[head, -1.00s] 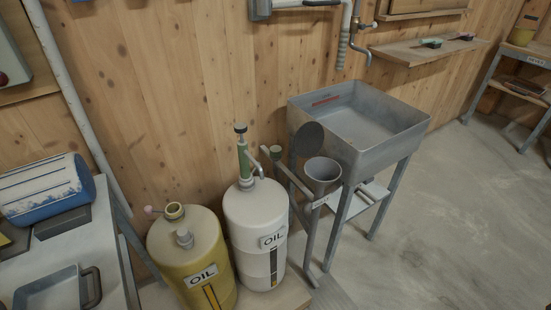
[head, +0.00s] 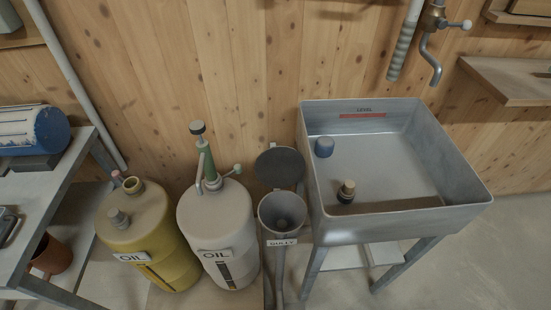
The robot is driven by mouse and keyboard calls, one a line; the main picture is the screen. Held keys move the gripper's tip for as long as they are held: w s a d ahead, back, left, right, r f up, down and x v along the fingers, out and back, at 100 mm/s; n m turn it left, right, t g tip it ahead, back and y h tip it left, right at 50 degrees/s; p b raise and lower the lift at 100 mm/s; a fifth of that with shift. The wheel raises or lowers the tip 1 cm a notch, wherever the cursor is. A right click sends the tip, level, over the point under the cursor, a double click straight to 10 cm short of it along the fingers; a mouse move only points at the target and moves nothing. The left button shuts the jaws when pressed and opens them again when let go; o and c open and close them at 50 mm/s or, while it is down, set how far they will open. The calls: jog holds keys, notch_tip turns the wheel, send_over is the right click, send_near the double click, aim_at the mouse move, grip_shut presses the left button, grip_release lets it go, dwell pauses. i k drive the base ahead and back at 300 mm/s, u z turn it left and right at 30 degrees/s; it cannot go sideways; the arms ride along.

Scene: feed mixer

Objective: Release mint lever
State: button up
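A rod with a small pale greenish knob (head: 237,168) sticks out to the right at the top of the white oil drum (head: 217,222); it looks like the mint lever. A green hand pump (head: 207,160) with a dark top knob and a bent metal spout rises from the same drum, just left of the knob. The yellow oil drum (head: 150,235) stands to the left, with a small pink knob (head: 117,176) on its top. My gripper is not in view, and nothing is seen touching the lever.
A grey funnel (head: 283,212) with a round dark lid stands right of the white drum. Beside it is a grey basin (head: 465,190) holding a blue cap (head: 324,147) and a dark plug (head: 346,191). A metal bench (head: 70,190) is at left. Floor is open at lower right.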

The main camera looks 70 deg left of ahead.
aim_at(238, 168)
jog(key=u, duration=0.1)
jog(key=i, duration=0.15)
jog(key=u, duration=3.65)
jog(key=k, duration=0.2)
jog(key=z, duration=0.6)
jog(key=i, duration=0.5)
